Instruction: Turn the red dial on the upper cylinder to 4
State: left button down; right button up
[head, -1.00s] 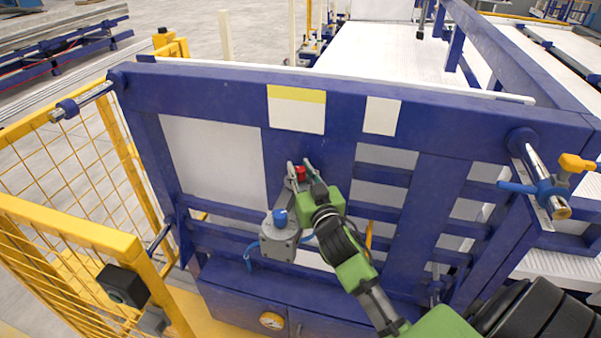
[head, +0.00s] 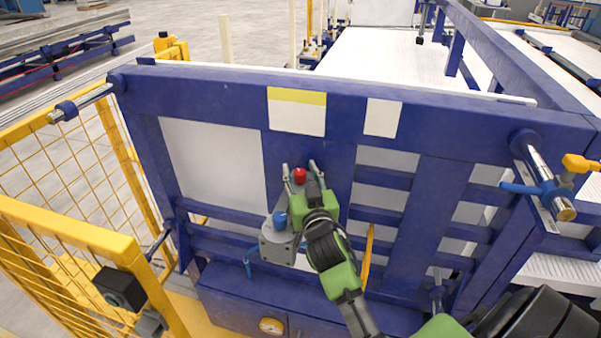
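The red dial (head: 300,175) sits at the top of a grey housing on the blue frame. A blue knob (head: 280,220) sits on the grey cylinder body (head: 278,246) just below and left of it. My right gripper (head: 301,171) comes up from below right, its two fingers spread on either side of the red dial. A gap shows beside the dial, so the fingers look open, not clamped on it. The dial's numbers are too small to read. My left gripper is not in view.
The blue frame (head: 440,140) stands upright behind the dial. A yellow mesh fence (head: 60,180) stands at the left. A rod with yellow and blue handles (head: 545,185) sticks out at the right. A round gauge (head: 271,325) is low on the blue cabinet.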

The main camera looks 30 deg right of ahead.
jog(key=shift+f, duration=0.1)
jog(key=v, duration=1.2)
